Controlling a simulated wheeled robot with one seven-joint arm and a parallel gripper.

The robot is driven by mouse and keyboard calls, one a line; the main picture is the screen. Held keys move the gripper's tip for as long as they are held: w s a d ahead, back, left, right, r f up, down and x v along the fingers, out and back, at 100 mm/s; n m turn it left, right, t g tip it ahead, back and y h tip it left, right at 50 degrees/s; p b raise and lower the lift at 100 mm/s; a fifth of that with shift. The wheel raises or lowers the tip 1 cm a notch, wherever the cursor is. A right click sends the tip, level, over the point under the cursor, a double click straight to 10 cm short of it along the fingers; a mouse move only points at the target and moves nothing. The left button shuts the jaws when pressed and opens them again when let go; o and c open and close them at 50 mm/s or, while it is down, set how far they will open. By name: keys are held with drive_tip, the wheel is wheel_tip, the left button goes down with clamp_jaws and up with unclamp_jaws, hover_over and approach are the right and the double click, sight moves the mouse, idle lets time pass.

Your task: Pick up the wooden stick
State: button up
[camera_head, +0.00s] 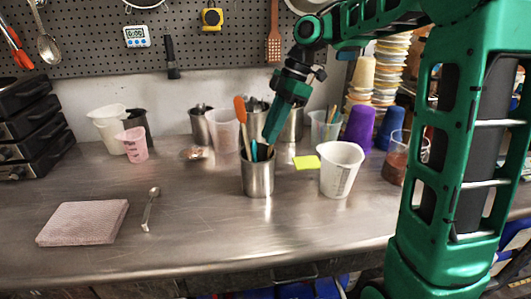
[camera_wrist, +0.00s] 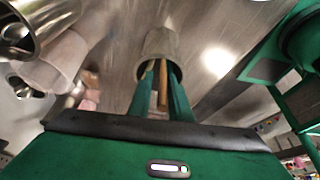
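A wooden stick (camera_wrist: 163,84) stands in a metal cup (camera_wrist: 160,42) in the wrist view, between my two gripper fingers. The same metal cup (camera_head: 258,181) stands upright near the middle of the table in the head view. My gripper (camera_head: 269,141) points down at the cup's mouth from the right. In the wrist view my gripper (camera_wrist: 162,82) has its green fingers apart, with their tips at the cup's mouth. The stick lies close to the right finger, and a narrow gap shows on its left. Whether the fingers touch the stick is unclear.
An orange spatula (camera_head: 240,112) and blue-teal utensils share the cup. A white measuring cup (camera_head: 341,170) stands to its right, with a yellow note (camera_head: 306,162) behind. Metal containers and beakers stand behind. A spoon (camera_head: 149,210) and a pink pad (camera_head: 82,223) lie at left. The front table is clear.

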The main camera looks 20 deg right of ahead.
drive_tip(key=shift+x, duration=1.9)
drive_tip(key=shift+d, duration=0.15)
clamp_jaws()
wheel_tip(320, 180, up, 10)
wheel_tip(320, 180, up, 5)
hover_over(267, 152)
drive_tip(key=shift+f, duration=0.15)
